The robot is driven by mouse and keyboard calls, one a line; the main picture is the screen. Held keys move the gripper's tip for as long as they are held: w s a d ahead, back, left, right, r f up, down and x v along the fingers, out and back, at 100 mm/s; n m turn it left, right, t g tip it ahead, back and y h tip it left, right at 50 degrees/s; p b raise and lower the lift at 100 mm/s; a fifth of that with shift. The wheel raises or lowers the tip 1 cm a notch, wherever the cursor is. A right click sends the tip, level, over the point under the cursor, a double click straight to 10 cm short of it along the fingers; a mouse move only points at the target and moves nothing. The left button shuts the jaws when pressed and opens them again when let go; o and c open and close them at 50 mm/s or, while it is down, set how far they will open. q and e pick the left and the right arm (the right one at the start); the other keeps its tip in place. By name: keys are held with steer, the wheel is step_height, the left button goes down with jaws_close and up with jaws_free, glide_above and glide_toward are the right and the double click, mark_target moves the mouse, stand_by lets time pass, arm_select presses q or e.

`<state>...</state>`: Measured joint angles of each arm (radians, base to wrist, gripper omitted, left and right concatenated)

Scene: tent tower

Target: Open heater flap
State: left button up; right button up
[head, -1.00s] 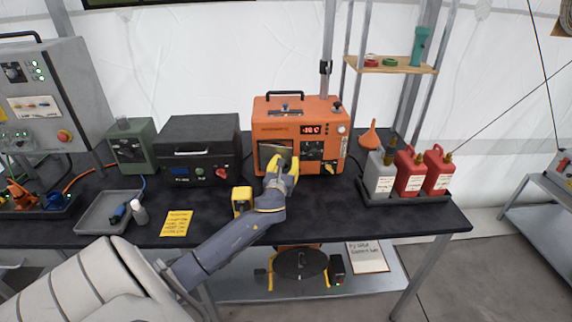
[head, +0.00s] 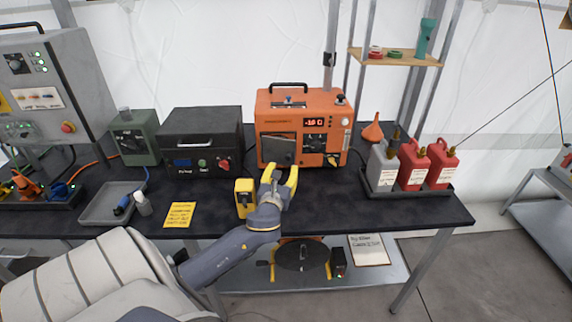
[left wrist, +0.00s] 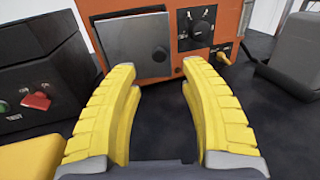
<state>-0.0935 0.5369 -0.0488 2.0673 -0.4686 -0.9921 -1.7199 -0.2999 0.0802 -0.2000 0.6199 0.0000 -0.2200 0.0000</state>
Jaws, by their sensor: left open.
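The orange heater (head: 264,118) stands at the back middle of the table. Its grey flap (head: 279,150) is on the lower left of the front face. In the left wrist view the flap (left wrist: 132,42) sits a little askew in its frame, with a small round knob near its lower right corner. I cannot tell how far it stands open. My left gripper (head: 280,172) is open and empty, in front of the heater and apart from the flap. Its two yellow fingers (left wrist: 158,72) point toward the flap with a wide gap between them. My right gripper is not seen.
A black box (head: 201,140) stands left of the heater. A yellow block (head: 245,197) is close beside my left gripper. Grey and red cans (head: 413,168) and an orange funnel (head: 373,131) are on the right.

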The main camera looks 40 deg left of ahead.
arm_select(q)
steer(key=shift+v, duration=1.45)
steer(key=shift+o, duration=0.4)
steer(key=shift+w+r, duration=0.1)
steer(key=shift+r, duration=0.05)
steer(key=shift+c, duration=1.2)
steer(key=w+r+n, duration=0.1)
steer(key=w, duration=0.1)
steer(key=w+d+r+n+y, duration=0.1)
steer(key=w+r, duration=0.3)
steer(key=shift+w+d+n, duration=0.15)
steer(key=shift+d+n, duration=0.05)
steer(key=shift+n, duration=0.2)
jaws_close()
steer(key=w+d+f+n+g+y, duration=0.25)
steer(key=w+n+g+y, duration=0.4)
steer(key=w+n, duration=0.65)
steer(key=s+d+f+n+g+y, duration=0.15)
steer(key=s+n+g, duration=0.4)
steer(key=n, duration=0.55)
steer(key=w+a+n, duration=0.1)
steer(key=w+a, duration=0.1)
steer(key=a, duration=0.8)
